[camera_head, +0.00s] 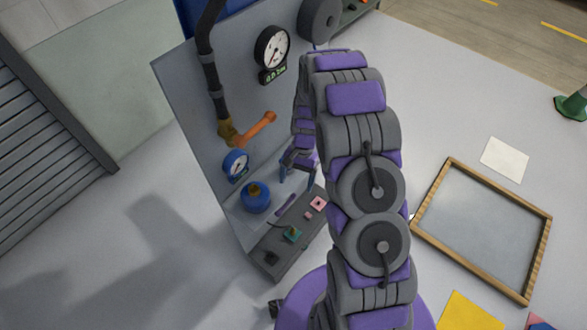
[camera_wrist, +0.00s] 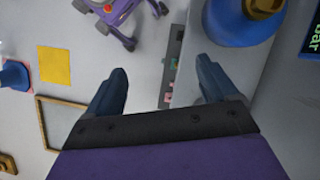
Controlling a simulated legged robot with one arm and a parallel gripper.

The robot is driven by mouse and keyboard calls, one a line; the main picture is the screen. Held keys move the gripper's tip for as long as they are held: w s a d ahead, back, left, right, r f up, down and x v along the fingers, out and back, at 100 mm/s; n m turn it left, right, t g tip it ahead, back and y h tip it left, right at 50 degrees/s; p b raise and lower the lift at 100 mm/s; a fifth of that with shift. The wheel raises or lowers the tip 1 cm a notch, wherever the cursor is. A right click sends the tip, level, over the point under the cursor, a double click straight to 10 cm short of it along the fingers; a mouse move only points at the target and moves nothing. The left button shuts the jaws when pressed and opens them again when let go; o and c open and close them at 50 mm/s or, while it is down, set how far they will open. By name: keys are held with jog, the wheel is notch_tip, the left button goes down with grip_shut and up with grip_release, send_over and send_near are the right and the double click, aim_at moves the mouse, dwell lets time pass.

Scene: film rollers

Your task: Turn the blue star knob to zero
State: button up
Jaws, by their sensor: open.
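A blue round body with a brass part, which looks like the same knob (camera_wrist: 238,22), shows at the top right in the wrist view. My gripper (camera_head: 298,180) is open, to the right of the knob and apart from it. In the wrist view my gripper (camera_wrist: 161,68) has its two dark fingers spread with nothing held between them.
A small blue gauge (camera_head: 236,164) sits above the knob. An orange lever (camera_head: 257,129) and a black dial gauge (camera_head: 272,47) are higher up. A grey strip with small coloured parts (camera_head: 272,258) lies below. A wood-framed tray (camera_head: 535,251) is on the floor at right.

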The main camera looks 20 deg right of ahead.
jog(key=shift+s+r, duration=0.2)
jog(key=shift+s, duration=1.65)
jog(key=s+a+r+n+t+h+b, duration=0.1)
jog(key=s+r+n+b, duration=0.1)
jog(key=s+r, duration=0.45)
jog(key=s+r+n+b, duration=0.1)
jog(key=s+r+n, duration=0.15)
jog(key=r, duration=0.75)
jog(key=s+r+n+b, duration=0.1)
jog(key=s+r+b, duration=0.1)
jog(key=s, duration=0.6)
jog(key=s+r+n+t+h+b, duration=0.1)
jog(key=s+r, duration=0.3)
jog(key=s, duration=0.5)
jog(key=shift+s+d+h+b, duration=0.25)
jog(key=shift+h+b, duration=0.05)
jog(key=shift+b, duration=0.1)
jog(key=shift+n, duration=0.25)
